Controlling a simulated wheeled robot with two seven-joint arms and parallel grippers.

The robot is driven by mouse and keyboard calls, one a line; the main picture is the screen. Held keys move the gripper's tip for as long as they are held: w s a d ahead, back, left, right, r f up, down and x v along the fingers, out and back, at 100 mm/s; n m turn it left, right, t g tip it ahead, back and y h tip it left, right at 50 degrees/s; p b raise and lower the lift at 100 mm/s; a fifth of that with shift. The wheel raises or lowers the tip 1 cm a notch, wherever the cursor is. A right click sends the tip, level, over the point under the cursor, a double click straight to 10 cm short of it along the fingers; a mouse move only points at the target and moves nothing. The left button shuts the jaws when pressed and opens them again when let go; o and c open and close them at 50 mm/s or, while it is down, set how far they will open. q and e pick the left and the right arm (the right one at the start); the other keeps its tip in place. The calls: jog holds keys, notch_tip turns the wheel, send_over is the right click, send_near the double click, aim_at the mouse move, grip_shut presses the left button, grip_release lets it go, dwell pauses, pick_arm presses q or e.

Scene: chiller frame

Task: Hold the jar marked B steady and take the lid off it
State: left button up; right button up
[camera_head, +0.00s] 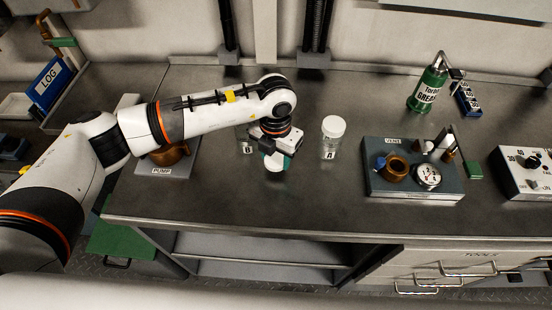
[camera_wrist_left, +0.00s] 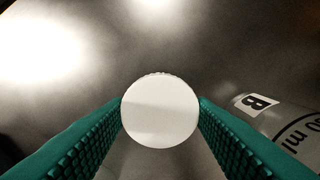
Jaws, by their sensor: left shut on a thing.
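The jar marked B (camera_head: 247,149) is clear with a white label and stands on the bench, its upper part hidden behind my left arm. It also shows at the right edge of the left wrist view (camera_wrist_left: 285,122), beside the fingers and apart from them. My left gripper (camera_head: 277,153) is shut on a round white lid (camera_head: 274,163), which is just right of jar B in the head view. In the left wrist view the lid (camera_wrist_left: 160,111) sits between both green finger pads. Its height above the bench is hard to tell. My right gripper is not in view.
A jar marked A (camera_head: 328,150) with a white lid stands to the right. Farther right are a VENT block (camera_head: 375,188) with fittings, a green grease can (camera_head: 428,90) and a dial box (camera_head: 515,185). A PUMP plate (camera_head: 150,168) is at left. The bench front is clear.

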aim_at(276, 159)
pick_arm(q)
notch_tip(276, 159, down, 2)
jog(key=shift+f+p, duration=0.2)
jog(key=shift+p, duration=0.15)
jog(key=shift+f, duration=0.4)
jog(key=o, duration=0.6)
jog(key=shift+f+b, duration=0.1)
jog(key=shift+b, duration=0.2)
jog(key=o, duration=0.5)
